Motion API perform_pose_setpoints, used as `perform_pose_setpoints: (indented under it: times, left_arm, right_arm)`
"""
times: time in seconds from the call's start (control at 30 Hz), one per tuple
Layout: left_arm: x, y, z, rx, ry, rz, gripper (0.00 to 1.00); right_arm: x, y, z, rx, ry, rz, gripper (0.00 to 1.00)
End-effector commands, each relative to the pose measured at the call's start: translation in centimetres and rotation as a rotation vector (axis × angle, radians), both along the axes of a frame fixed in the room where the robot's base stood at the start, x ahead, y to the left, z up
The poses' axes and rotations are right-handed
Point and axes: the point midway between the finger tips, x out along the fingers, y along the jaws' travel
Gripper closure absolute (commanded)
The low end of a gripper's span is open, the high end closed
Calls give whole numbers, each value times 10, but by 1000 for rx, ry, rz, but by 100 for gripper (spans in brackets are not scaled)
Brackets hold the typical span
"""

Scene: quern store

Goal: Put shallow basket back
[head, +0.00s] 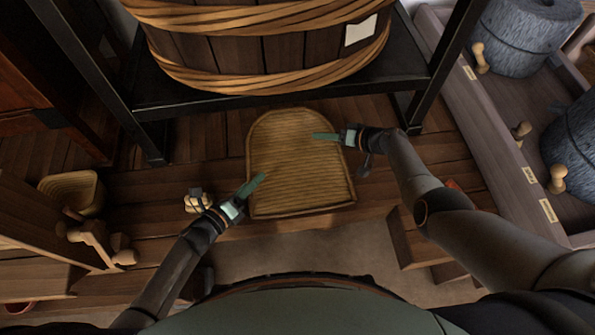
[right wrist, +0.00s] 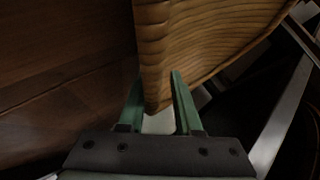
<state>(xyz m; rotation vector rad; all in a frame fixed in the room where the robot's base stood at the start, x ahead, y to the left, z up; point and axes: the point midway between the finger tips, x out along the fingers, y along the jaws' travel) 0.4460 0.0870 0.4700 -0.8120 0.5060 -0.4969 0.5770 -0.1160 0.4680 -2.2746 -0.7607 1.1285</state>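The shallow basket (head: 299,172) is a flat, ribbed, straw-coloured piece with a rounded far end, in the middle of the head view. My left gripper (head: 251,186) is at its left edge, with a green finger over the rim; the other finger is hidden. My right gripper (head: 326,137) reaches over its right edge in the same way. In the right wrist view the basket's edge (right wrist: 165,55) sits between the two green fingers (right wrist: 158,100), which look closed on it. The basket looks level; its height above the floor is hard to tell.
A large wooden tub (head: 270,50) bound with woven hoops stands on a black metal stand (head: 290,95) just beyond. Quern stones (head: 520,38) sit in a wooden trough (head: 480,100) at right. A small woven basket (head: 72,190) and wooden furniture are at left.

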Motion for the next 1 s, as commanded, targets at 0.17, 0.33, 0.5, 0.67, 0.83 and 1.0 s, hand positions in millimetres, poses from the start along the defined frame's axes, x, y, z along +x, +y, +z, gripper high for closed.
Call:
perform_pose_setpoints:
  times: [0.17, 0.33, 0.5, 0.67, 0.83, 1.0]
  left_arm:
    - [-1, 3, -2, 3, 4, 4, 59]
    - [-3, 5, -3, 4, 7, 6, 59]
    - [-16, 16, 0, 8, 8, 7, 59]
    - [-42, 35, 8, 7, 9, 6, 59]
    - [-69, 55, 17, 5, 8, 5, 59]
    - [-86, 68, 24, 3, 6, 4, 59]
  right_arm:
    - [3, -3, 2, -2, -6, -6, 60]
    - [4, -4, 3, -3, -8, -8, 60]
    - [4, -5, 3, -3, -8, -9, 60]
    - [4, -5, 3, -4, -9, -10, 60]
    - [5, -5, 3, -4, -9, -10, 60]
    - [5, -5, 3, -4, -9, -10, 60]
